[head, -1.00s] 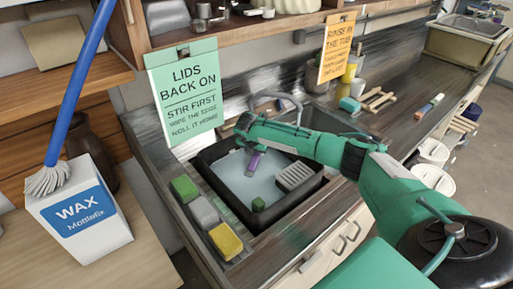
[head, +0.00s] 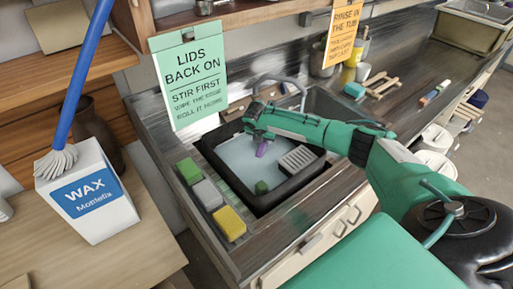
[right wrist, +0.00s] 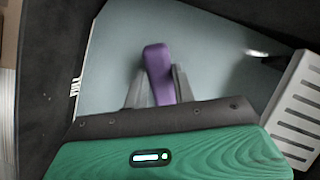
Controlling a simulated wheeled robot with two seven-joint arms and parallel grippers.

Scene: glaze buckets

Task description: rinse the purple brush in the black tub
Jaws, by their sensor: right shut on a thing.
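The black tub (head: 213,165) sits in the sink and holds pale grey-blue water (head: 237,158). My right gripper (head: 259,140) is over the tub, shut on the purple brush (head: 262,149). In the right wrist view the purple brush (right wrist: 157,68) stands between the two fingers of the right gripper (right wrist: 157,90), with water behind it. I see only its purple part; its other end is hidden, and I cannot tell whether it touches the water. My left gripper is not in view.
A pale slotted rack (head: 298,158) and a green block (head: 261,187) are in the tub. Green, grey and yellow sponges (head: 229,223) line its left side. A green sign (head: 188,78) and an orange sign (head: 343,37) hang above. A wax box (head: 88,195) stands left.

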